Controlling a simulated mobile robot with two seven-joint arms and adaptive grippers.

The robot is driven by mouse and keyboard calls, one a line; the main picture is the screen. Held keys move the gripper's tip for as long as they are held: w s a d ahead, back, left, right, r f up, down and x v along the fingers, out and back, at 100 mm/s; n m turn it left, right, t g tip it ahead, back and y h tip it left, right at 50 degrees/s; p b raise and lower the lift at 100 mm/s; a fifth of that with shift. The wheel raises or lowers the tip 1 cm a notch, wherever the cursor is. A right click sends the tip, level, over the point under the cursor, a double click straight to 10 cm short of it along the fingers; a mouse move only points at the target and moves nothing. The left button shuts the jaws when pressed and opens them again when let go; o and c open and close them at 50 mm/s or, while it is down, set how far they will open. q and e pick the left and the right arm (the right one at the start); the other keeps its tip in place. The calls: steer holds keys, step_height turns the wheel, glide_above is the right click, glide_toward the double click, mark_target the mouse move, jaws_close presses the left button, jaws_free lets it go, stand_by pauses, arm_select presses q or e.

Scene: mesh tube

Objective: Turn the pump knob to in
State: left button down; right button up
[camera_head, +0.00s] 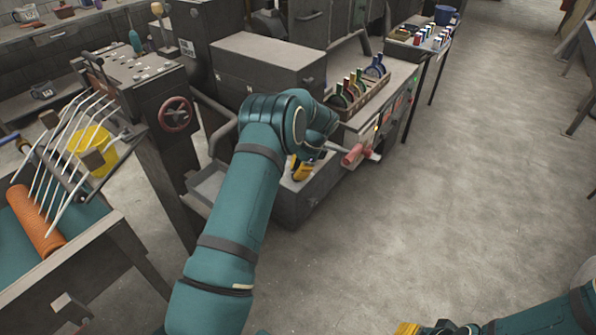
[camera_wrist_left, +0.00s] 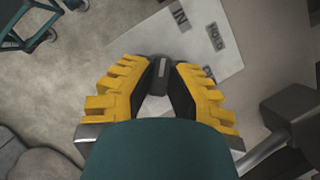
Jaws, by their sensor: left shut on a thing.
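The pump knob (camera_wrist_left: 159,72) is small and dark with a pale stripe, and sits on a light label plate (camera_wrist_left: 158,38) in the left wrist view. The plate reads IN near the top and HOLD to its right; a third label is partly covered by a finger. My left gripper (camera_wrist_left: 157,85) has its yellow fingers shut on the knob from both sides. In the head view my left gripper (camera_head: 302,168) is low against the machine's front, and my own arm hides the knob. I cannot tell exactly which label the stripe points at. My right gripper (camera_head: 408,328) barely shows at the bottom edge.
A red-handled lever (camera_head: 353,156) sticks out just right of my left gripper. A rack of colored handled tools (camera_head: 357,92) stands on the machine. A red handwheel (camera_head: 175,114) and an orange mesh roll (camera_head: 36,220) are at the left.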

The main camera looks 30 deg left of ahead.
arm_select(q)
steer(key=shift+f, duration=0.15)
steer(key=c, duration=0.9)
jaws_free()
steer(key=shift+c, duration=0.2)
steer(key=v, duration=1.2)
steer(key=shift+s, duration=0.1)
